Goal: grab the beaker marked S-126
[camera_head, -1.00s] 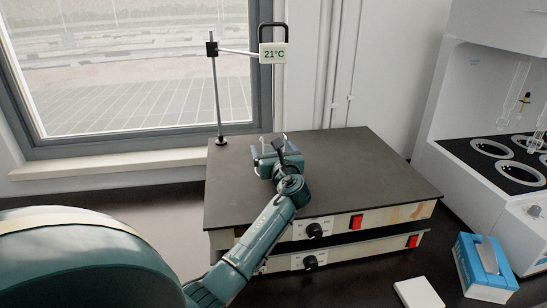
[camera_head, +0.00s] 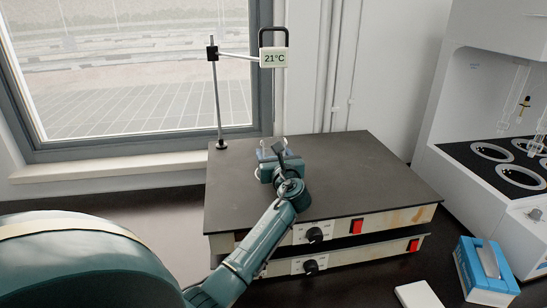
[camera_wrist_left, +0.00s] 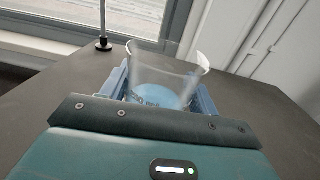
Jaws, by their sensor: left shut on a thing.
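A clear glass beaker (camera_wrist_left: 165,75) with pale blue liquid in the bottom stands between the two fingers of my left gripper (camera_wrist_left: 163,98) in the left wrist view. The fingers press on it from both sides, so the gripper is shut on it. In the head view, my left gripper (camera_head: 277,151) is over the dark top of the hot plate (camera_head: 370,165), towards its back left. There the gripper and wrist hide most of the beaker. No marking on the beaker can be read. My right gripper is not in view.
A stand (camera_head: 217,105) with a 21°C display (camera_head: 274,57) rises behind the plate. A blue tissue box (camera_head: 484,270) and a white block (camera_head: 418,295) lie at front right. A white unit with round wells (camera_head: 492,152) stands at right. The plate's right half is clear.

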